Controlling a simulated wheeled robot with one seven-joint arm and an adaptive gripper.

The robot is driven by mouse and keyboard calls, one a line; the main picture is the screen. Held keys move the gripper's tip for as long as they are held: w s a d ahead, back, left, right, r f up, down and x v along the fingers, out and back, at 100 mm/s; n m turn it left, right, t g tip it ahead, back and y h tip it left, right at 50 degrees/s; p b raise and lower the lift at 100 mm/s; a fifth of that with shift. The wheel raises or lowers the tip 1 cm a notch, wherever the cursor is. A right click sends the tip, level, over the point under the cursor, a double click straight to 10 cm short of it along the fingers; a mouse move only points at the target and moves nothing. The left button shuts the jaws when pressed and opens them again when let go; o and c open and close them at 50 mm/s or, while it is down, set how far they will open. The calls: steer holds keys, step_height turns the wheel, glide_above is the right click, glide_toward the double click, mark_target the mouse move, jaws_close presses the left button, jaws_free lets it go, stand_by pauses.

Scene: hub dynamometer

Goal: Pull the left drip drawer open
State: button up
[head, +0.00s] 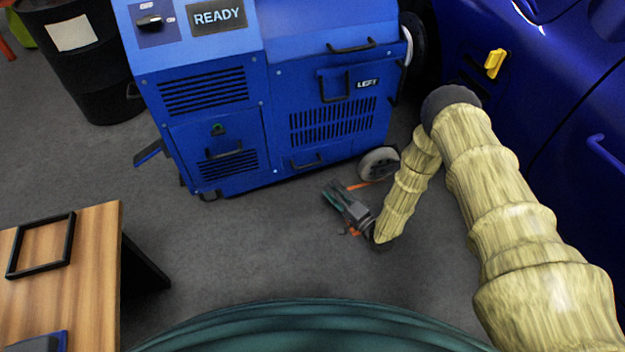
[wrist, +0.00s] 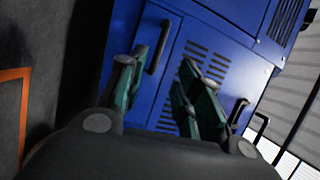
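The blue dynamometer cabinet (head: 275,110) stands at upper centre in the head view. Low on its right-hand face is a black bar handle (head: 306,162), which I take to be the drip drawer's. The drawer front looks flush with the face. A "LEFT" label (head: 367,82) sits higher on this face, beside an upright handle (head: 335,87). My gripper (head: 336,194) is low over the floor in front of this face. In the tilted wrist view, its fingers (wrist: 157,92) are apart with nothing between them. A black handle (wrist: 158,47) shows beyond them, not touched.
A caster wheel (head: 379,163) is by the cabinet's lower right corner, close to my arm. A blue car (head: 555,90) stands at right. A wooden table (head: 85,265) is at lower left and a black bin (head: 85,60) at upper left. Grey floor between is clear.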

steer(key=b+x, duration=0.5)
steer(key=x, duration=0.6)
steer(key=shift+y, duration=0.4)
jaws_close()
